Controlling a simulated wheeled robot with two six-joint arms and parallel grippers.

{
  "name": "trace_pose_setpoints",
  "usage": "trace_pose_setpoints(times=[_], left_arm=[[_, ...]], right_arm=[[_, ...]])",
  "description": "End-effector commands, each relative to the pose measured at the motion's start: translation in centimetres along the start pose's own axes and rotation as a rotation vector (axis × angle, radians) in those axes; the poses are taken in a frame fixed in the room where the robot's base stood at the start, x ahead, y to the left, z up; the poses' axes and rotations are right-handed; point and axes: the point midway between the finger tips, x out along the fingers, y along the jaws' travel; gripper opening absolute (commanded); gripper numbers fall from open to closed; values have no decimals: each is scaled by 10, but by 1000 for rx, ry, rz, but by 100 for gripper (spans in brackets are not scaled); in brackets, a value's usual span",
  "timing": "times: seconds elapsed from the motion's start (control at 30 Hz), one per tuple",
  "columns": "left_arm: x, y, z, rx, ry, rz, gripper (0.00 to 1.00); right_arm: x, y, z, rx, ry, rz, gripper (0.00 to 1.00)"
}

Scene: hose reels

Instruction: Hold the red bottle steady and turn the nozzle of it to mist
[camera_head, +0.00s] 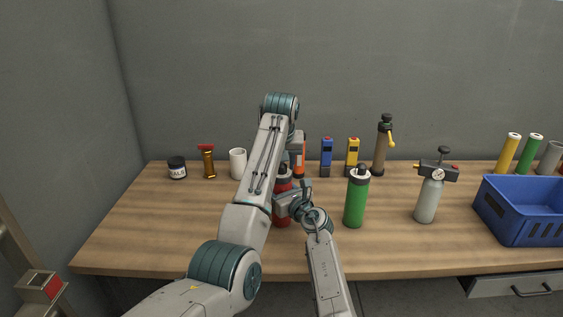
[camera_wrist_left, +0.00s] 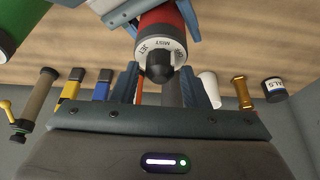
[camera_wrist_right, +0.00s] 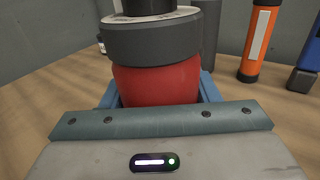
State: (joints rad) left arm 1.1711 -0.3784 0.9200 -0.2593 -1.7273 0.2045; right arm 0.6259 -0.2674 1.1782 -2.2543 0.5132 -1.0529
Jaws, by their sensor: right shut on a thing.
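The red bottle (camera_head: 282,186) stands upright on the table, mostly hidden behind my arms. My right gripper (camera_head: 284,203) is shut around its body; the red body (camera_wrist_right: 155,84) shows between the fingers in the right wrist view. In the left wrist view the bottle's nozzle (camera_wrist_left: 160,66) is a dark tip in front of a pale ring (camera_wrist_left: 163,45) lettered JET, MIST and OFF. My left gripper (camera_wrist_left: 162,80) is open above the bottle, its fingers spread on either side of the nozzle tip and seemingly apart from it. Which marking is selected cannot be told.
A green bottle (camera_head: 356,200) stands close on the right, then a grey sprayer (camera_head: 428,197) and a blue crate (camera_head: 525,215). Behind are orange, blue (camera_head: 326,158) and yellow (camera_head: 352,158) tools. A white cup (camera_head: 237,163), brass piece (camera_head: 208,163) and dark jar (camera_head: 177,168) stand left. The front-left table is clear.

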Motion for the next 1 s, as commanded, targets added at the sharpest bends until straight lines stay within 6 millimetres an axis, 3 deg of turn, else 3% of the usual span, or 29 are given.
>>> trace_pose_setpoints(times=[0.03,0.17,0.37,0.7,1.0], left_arm=[[0,0,0,0,0,0,30],[0,0,0,0,0,0,5],[0,1,0,-41,-1,-18,5],[0,2,-1,-321,-1,-134,5],[0,2,-1,-365,2,-152,5]], right_arm=[[0,0,0,0,1,0,24],[0,0,0,0,0,0,24],[0,0,0,0,0,0,24],[0,0,0,0,0,0,24],[0,0,0,0,0,0,24]])
